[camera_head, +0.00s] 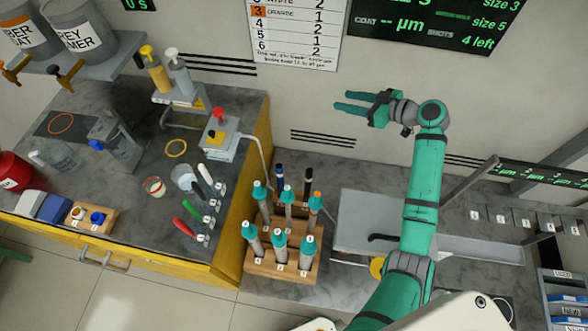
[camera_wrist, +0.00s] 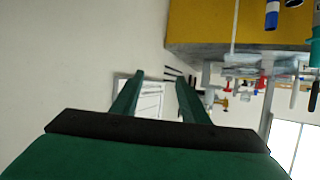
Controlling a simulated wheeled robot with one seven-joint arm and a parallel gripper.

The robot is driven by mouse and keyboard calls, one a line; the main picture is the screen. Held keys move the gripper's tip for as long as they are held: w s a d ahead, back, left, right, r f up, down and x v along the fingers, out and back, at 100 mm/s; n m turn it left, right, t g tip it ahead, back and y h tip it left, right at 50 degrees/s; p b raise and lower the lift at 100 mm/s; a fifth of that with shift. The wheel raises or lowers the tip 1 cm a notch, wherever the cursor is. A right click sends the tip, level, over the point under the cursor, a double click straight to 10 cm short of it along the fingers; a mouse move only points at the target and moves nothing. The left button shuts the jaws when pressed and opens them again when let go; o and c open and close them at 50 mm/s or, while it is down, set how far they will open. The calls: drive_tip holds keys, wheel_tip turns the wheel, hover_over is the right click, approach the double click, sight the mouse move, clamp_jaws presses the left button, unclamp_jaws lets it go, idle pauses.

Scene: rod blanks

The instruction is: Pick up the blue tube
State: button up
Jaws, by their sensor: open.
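My gripper (camera_head: 342,100) is open and empty, raised in front of the back wall with its fingers pointing left. In the wrist view its two fingers (camera_wrist: 160,77) are apart with nothing between them. A slim rod with a blue end (camera_head: 280,174) stands upright in the back row of the rack area, below and left of my gripper; its lower part is partly hidden. It looks like the blue tube, and a blue piece (camera_wrist: 272,14) shows at the top right of the wrist view. Grey tubes with teal caps (camera_head: 279,245) stand in a wooden rack (camera_head: 259,267).
A dark rod (camera_head: 307,184) stands beside the blue-ended one. A grey plate (camera_head: 365,215) lies right of the racks, near my arm. The yellow-sided bench (camera_head: 235,255) at left carries a red-button device (camera_head: 219,140), bottles and coloured handles. Free space surrounds my gripper.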

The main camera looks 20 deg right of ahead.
drive_tip(key=s+a+f+n+g+y, duration=0.2)
drive_tip(key=a+f+n+g+y, duration=0.3)
drive_tip(key=a+f, duration=0.6)
drive_tip(key=n+g, duration=0.4)
drive_tip(key=n, duration=0.1)
approach(279, 167)
wheel_tip(279, 167, down, 4)
drive_tip(key=a, duration=0.3)
drive_tip(key=w+x, duration=0.1)
drive_tip(key=x, duration=0.9)
drive_tip(key=shift+r+y, duration=0.3)
drive_tip(key=shift+r, duration=0.05)
drive_tip(key=shift+a, duration=0.1)
clamp_jaws()
